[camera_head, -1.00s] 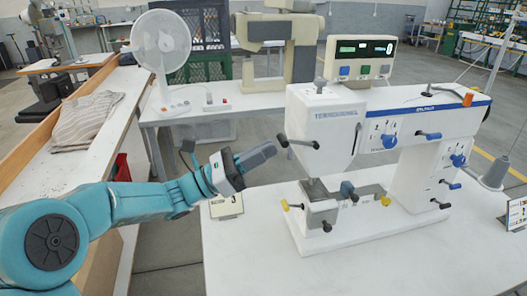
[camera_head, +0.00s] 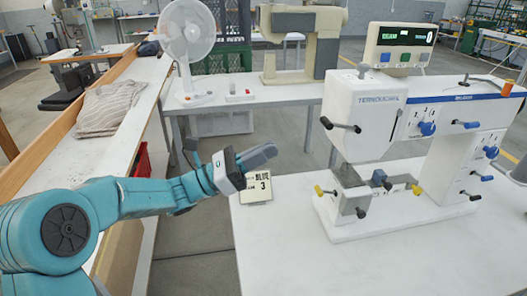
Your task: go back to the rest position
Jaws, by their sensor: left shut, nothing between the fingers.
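My left gripper (camera_head: 258,157) is shut and empty. It is held in the air left of the white eyelet press (camera_head: 360,112), apart from it, in front of the small card (camera_head: 255,189) that reads "BLUE" and "3". The teal left arm comes in from the left edge. The press stands upright on the white table (camera_head: 285,240), with black, blue and yellow knobs and a display box (camera_head: 399,46) on top. My right gripper is out of view.
A white fan (camera_head: 188,40) and a beige machine (camera_head: 297,42) stand on a table behind. A folded striped cloth (camera_head: 109,108) lies on the wooden-edged bench at left. The white table's front left part is clear.

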